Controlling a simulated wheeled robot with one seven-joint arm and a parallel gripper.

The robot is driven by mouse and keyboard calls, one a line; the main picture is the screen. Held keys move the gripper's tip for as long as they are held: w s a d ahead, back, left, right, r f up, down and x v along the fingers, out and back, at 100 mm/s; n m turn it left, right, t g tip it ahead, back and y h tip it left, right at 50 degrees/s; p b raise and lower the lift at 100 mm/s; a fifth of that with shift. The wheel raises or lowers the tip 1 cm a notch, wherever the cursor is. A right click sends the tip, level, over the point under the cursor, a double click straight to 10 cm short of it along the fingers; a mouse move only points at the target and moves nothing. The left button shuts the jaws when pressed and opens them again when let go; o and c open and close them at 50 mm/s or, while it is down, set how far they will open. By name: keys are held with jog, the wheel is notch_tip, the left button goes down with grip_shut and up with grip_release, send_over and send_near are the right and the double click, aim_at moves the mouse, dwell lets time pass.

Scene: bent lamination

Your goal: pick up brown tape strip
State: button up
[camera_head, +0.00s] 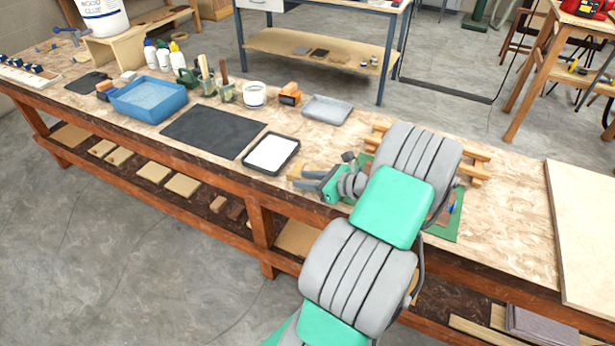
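I cannot make out the brown tape strip for certain. A small brown patch (445,214) shows on a green mat (447,228), partly covered by my arm, and I cannot tell what it is. My gripper (298,179) is over the front part of the workbench, pointing left, just right of a black-rimmed white tray (271,153). Its two fingers look apart, with nothing visible between them. My arm hides much of the mat and the bench around it.
The workbench (500,185) holds a black mat (213,131), a blue tub (148,99), a grey tray (327,110), a white tub (254,94) and several bottles and brushes. Wooden bars (476,165) lie behind my arm. A pale board (588,235) lies at the right. Bench space left of that board is clear.

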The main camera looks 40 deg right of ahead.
jog(key=shift+w+f, duration=0.1)
jog(key=shift+w, duration=0.2)
grip_shut()
dwell(0.4)
